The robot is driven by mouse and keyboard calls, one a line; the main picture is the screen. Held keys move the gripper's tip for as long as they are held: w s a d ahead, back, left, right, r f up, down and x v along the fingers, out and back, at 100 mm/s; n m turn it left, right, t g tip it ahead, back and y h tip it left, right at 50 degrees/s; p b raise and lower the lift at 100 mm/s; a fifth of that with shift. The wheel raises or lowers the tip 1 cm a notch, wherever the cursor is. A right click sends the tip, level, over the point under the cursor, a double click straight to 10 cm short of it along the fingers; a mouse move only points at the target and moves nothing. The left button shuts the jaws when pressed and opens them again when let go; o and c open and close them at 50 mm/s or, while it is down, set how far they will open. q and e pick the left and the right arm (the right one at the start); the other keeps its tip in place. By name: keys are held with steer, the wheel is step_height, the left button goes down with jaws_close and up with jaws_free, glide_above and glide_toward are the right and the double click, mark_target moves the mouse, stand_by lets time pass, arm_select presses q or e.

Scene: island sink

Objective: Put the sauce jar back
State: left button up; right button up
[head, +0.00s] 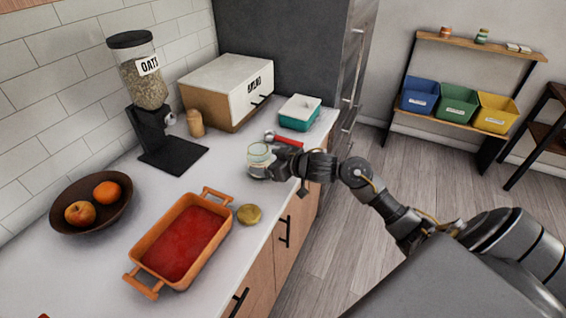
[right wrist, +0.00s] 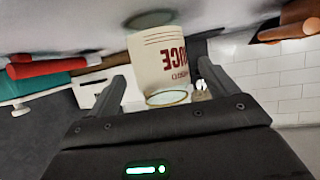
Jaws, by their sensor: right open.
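The sauce jar (head: 259,152) is clear glass with a pale label. It stands open-topped on the white counter, near its front edge. In the right wrist view the jar (right wrist: 160,60) appears upside down, with red label lettering, between my two fingers. My right gripper (head: 272,163) is open around the jar; the wrist view also shows the gripper (right wrist: 162,75) with its fingers apart. I cannot tell whether either finger touches the glass. A round gold lid (head: 249,214) lies on the counter beside the baking dish. My left gripper is out of view.
An orange dish of red sauce (head: 183,243), a fruit bowl (head: 66,218), an oats dispenser (head: 150,118) and a bread box (head: 218,103) stand on the counter. A teal container (head: 300,112) is behind the jar.

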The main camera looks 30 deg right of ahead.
steer(key=v, duration=0.8)
steer(key=shift+s+d, duration=0.1)
steer(key=shift+s, duration=0.1)
